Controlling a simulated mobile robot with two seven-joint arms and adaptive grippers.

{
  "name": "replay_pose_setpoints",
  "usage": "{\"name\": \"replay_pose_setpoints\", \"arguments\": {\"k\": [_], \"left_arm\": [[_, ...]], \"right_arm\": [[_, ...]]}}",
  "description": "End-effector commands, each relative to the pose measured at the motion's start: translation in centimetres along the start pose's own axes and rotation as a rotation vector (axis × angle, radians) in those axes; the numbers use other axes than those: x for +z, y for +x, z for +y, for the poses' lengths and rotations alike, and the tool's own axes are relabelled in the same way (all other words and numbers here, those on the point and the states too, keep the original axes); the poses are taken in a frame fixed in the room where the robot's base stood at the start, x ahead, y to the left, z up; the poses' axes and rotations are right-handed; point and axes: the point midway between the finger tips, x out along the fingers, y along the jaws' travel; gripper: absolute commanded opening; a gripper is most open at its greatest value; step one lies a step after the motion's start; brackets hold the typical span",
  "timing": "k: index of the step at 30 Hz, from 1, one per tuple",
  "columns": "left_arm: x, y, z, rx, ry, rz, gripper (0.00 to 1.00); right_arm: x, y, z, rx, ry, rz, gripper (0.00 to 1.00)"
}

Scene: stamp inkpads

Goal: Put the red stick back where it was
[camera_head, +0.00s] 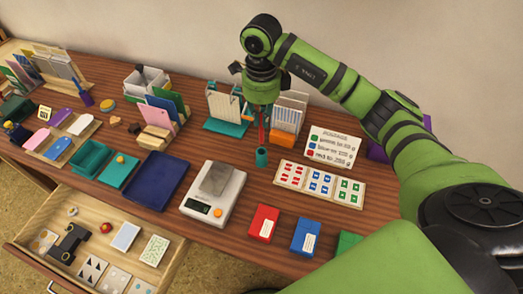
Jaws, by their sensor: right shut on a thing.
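The red stick (262,137) is thin and upright in the middle of the table. My right gripper (262,118) points down and is shut on its upper part. The stick's lower end is at or just above a small teal holder (261,158); I cannot tell whether it is inside. The gripper hides the stick's top. My left gripper is not in view.
A card tray (318,184) is at right, and upright racks (226,108) stand behind. Red (264,223) and blue (307,236) boxes lie in front. A drawer (150,277) is open at lower left.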

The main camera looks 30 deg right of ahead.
Motion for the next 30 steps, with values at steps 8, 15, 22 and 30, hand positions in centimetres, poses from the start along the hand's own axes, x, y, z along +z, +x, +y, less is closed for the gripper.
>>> {"name": "replay_pose_setpoints", "arguments": {"k": [8,15,22,30], "left_arm": [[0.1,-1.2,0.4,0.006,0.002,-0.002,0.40],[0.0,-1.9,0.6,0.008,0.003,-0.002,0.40],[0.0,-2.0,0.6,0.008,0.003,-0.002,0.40],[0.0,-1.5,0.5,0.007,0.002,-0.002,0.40]], "right_arm": [[0.0,4.0,0.1,0.002,-0.004,0.001,0.00],[0.0,6.6,0.1,0.004,-0.005,0.003,0.00],[0.0,8.0,0.0,0.000,-0.006,-0.001,0.00],[0.0,8.5,0.0,-0.001,-0.006,-0.001,0.16]]}}
